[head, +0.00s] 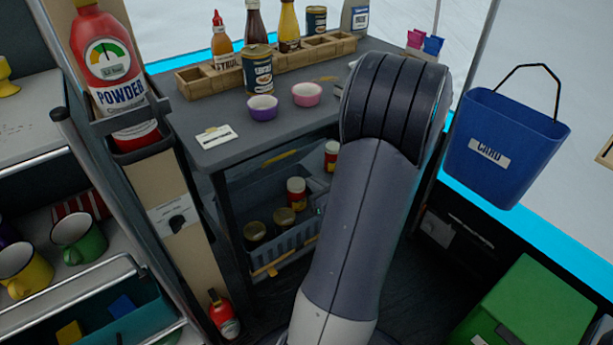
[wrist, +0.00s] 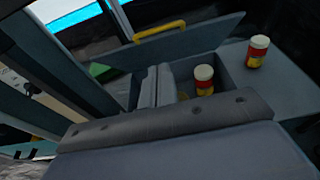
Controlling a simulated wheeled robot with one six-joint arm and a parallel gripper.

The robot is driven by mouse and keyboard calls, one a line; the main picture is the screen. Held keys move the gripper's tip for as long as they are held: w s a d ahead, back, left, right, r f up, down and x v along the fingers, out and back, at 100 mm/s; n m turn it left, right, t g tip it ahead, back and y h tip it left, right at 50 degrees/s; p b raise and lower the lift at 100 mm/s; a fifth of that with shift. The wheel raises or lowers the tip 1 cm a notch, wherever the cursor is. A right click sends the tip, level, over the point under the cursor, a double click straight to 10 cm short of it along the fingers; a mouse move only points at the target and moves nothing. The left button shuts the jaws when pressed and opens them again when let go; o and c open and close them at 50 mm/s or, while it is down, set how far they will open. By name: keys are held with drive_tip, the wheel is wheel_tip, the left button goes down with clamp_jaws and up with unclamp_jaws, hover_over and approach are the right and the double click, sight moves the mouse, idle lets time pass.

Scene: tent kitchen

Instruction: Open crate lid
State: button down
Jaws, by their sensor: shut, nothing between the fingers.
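The grey-blue crate (head: 292,240) is under the table in the head view, with several jars inside. A grey panel with a yellow handle (head: 278,158), apparently the lid, stands tilted up along the crate's edge. In the wrist view the raised lid (wrist: 190,42) is beyond my fingers, its yellow handle (wrist: 160,32) at the top. My gripper (wrist: 155,86) is shut and empty, with its fingertips near the raised lid and beside a red jar (wrist: 204,80). I cannot tell whether the fingers touch the lid. In the head view my arm hides the gripper.
Another red jar (wrist: 257,52) stands on a grey surface right of the open compartment. The table (head: 225,150) above holds bowls, a can and a bottle rack. A post with a powder bottle (head: 108,75) stands left; a blue bucket (head: 505,145) hangs right.

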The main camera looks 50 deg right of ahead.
drive_tip(key=c, duration=2.1)
unclamp_jaws()
drive_tip(key=shift+s+r, duration=0.15)
drive_tip(key=shift+s, duration=0.1)
drive_tip(key=shift+o, duration=0.7)
drive_tip(key=shift+a, duration=0.1)
drive_tip(key=shift+o, duration=0.7)
drive_tip(key=shift+w+f+m, duration=0.15)
drive_tip(key=shift+f+m, duration=0.05)
drive_tip(key=shift+m, duration=0.5)
drive_tip(key=w+d+f+m+t+b, duration=0.1)
drive_tip(key=w+m+b, duration=0.1)
drive_tip(key=w+m, duration=0.5)
drive_tip(key=w+d+f+m+t+b, duration=0.1)
drive_tip(key=w+d+m+t+b, duration=0.1)
drive_tip(key=w+m, duration=0.5)
drive_tip(key=m, duration=0.2)
drive_tip(key=shift+m+h, duration=0.3)
drive_tip(key=shift+m, duration=0.1)
drive_tip(key=shift+w, duration=0.1)
clamp_jaws()
